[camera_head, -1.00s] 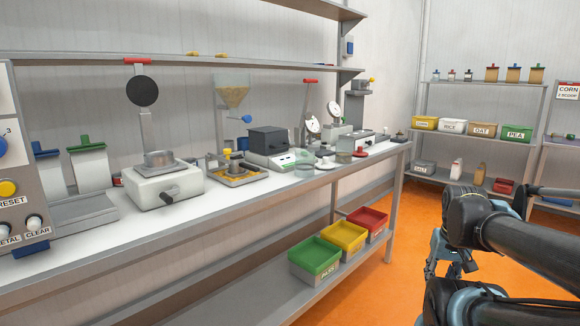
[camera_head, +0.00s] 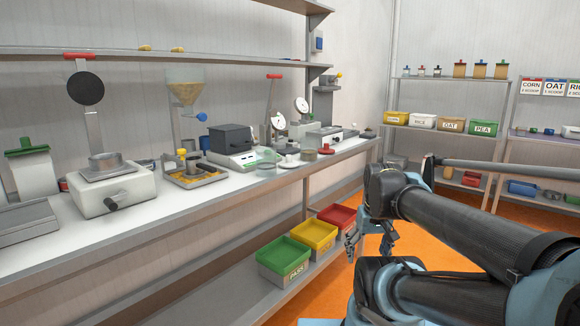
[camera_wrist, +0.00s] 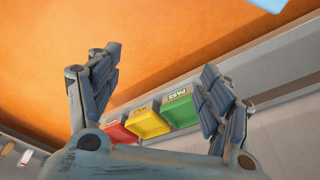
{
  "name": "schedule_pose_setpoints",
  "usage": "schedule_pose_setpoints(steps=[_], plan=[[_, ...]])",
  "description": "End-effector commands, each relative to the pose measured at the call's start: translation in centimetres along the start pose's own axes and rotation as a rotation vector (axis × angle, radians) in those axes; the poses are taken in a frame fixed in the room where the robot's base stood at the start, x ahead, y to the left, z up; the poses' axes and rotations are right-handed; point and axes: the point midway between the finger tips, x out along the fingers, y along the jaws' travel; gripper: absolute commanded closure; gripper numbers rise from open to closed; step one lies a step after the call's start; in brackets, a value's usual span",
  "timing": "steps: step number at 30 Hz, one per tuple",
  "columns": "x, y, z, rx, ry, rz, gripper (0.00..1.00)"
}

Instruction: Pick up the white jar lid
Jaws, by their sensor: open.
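A small white lid-like piece with a knob (camera_head: 289,162) sits on the white workbench (camera_head: 225,188), between a clear glass jar (camera_head: 266,161) and a brownish jar (camera_head: 309,155). It looks like the white jar lid, though it is small at this distance. My gripper (camera_head: 367,245) is in front of the bench, below its top and right of the bins, well apart from the lid. In the wrist view my gripper (camera_wrist: 162,68) has its two fingers spread wide with nothing between them. The lid does not show there.
A red lid (camera_head: 326,149) lies near the brownish jar. Green (camera_head: 284,257), yellow (camera_head: 313,232) and red (camera_head: 338,216) bins sit on the lower shelf. Orange floor is open on the right.

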Motion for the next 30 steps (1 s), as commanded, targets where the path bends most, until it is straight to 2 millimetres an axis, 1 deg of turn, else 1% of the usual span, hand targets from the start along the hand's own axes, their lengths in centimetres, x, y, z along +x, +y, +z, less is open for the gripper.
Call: schedule_pose_setpoints(steps=[1,5,9,14,15,17,21,23,24,30], plan=[[-1.2,-0.4,-1.4,-0.027,0.001,-0.010,0.08],[-4.6,-1.7,-5.4,-0.130,0.005,-0.042,0.08],[-8.6,-3.0,-10.5,-0.258,0.016,-0.084,0.08],[-12.5,-4.7,-16.5,-0.403,0.032,-0.128,0.08],[-13.4,-5.2,-18.0,-0.439,0.037,-0.140,0.08],[-14.7,-5.9,-20.3,-0.492,0.045,-0.157,0.08],[-17.5,-7.7,-25.6,-0.617,0.066,-0.195,0.08],[-18.5,-8.5,-27.9,-0.671,0.076,-0.212,0.08],[-19.1,-9.1,-29.4,-0.707,0.083,-0.222,0.08],[-21.8,-12.0,-36.5,-0.878,0.124,-0.273,0.08]])
